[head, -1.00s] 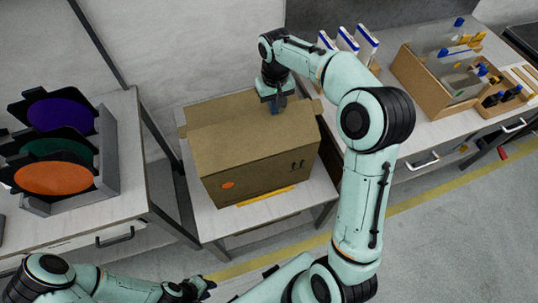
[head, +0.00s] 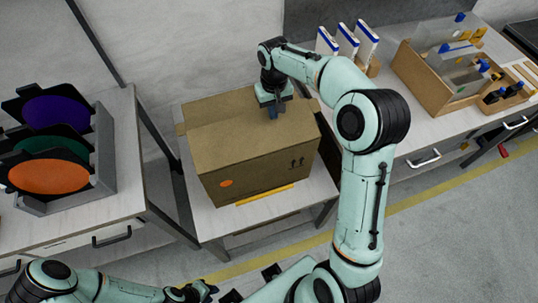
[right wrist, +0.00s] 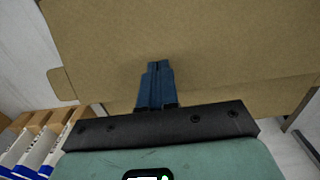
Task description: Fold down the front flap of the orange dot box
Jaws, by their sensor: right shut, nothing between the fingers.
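The orange dot box (head: 250,170) is a brown cardboard carton on a small table, its orange dot (head: 226,183) low on the front face. Cardboard covers most of its top (head: 225,127), and small flap ends stick out at the left and right. My right gripper (head: 272,112) is shut and empty, fingers pointing down at the top near its back right. In the right wrist view the blue fingers (right wrist: 157,70) lie against or just above brown cardboard (right wrist: 210,45); contact is unclear. My left gripper (head: 205,290) is low in the head view, away from the box; its jaw opening is unclear.
A yellow strip (head: 264,195) lies on the small table (head: 210,222) before the box. A left bench holds a grey rack (head: 105,150) of coloured discs. The right bench holds a wooden crate (head: 425,85) and white-blue upright items (head: 347,40).

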